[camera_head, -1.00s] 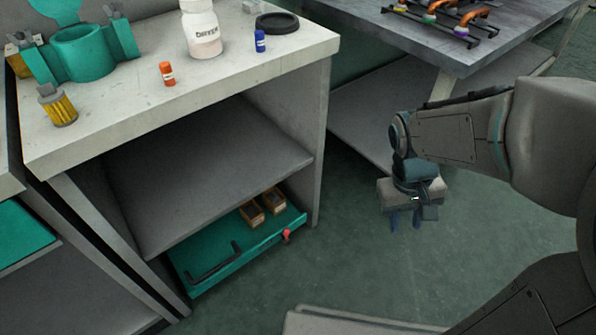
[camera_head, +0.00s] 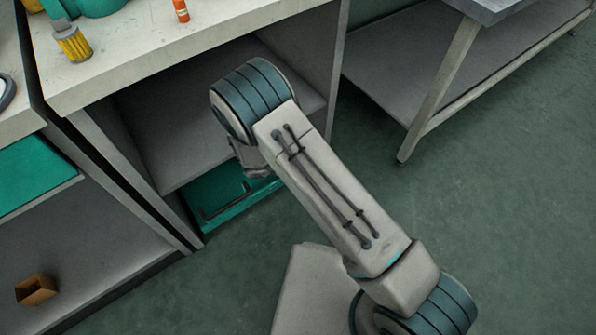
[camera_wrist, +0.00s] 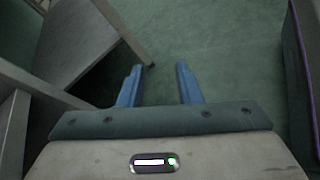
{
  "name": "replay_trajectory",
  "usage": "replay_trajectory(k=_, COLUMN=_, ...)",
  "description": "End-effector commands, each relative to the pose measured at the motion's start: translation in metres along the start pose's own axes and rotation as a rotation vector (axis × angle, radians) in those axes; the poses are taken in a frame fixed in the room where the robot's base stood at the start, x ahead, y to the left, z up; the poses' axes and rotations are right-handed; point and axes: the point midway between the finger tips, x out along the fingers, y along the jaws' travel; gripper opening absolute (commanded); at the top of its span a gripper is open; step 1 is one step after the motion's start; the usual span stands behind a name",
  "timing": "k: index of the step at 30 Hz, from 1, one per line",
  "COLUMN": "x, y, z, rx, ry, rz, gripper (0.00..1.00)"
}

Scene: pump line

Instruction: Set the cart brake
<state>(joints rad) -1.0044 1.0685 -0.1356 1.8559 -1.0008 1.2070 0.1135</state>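No part that I can surely call the cart brake shows now. A teal tray (camera_head: 232,212) with a black bar on it lies low in the grey bench (camera_head: 160,100) in the head view. My arm covers the tray's right part, where a red knob showed earlier. My gripper is hidden behind my arm in the head view. In the wrist view my gripper (camera_wrist: 159,67) has its two blue fingers apart, with nothing between them and green floor beyond. A grey panel edge (camera_wrist: 85,35) stands to the left of the fingers.
An orange-capped bottle (camera_head: 181,10) and a yellow filter (camera_head: 72,43) stand on the bench top. A small brown box (camera_head: 37,290) lies on the lower left shelf. A grey table's leg (camera_head: 435,95) stands at the upper right. The floor (camera_head: 500,200) to the right is clear.

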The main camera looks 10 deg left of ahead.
Motion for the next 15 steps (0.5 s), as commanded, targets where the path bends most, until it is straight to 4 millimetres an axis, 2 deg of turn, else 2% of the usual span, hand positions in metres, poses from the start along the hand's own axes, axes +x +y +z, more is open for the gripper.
replay_trajectory(k=1, x=-0.006, y=-0.005, z=-0.02, rx=-0.056, ry=-0.019, rz=0.079, gripper=0.31)
replay_trajectory(k=6, x=-0.024, y=-0.021, z=-0.08, rx=-0.206, ry=-0.07, rz=0.344, gripper=0.31)
replay_trajectory(k=12, x=-0.043, y=-0.051, z=-0.145, rx=-0.368, ry=-0.119, rz=0.664, gripper=0.31)
replay_trajectory(k=15, x=-0.05, y=-0.068, z=-0.172, rx=-0.432, ry=-0.134, rz=0.802, gripper=0.31)
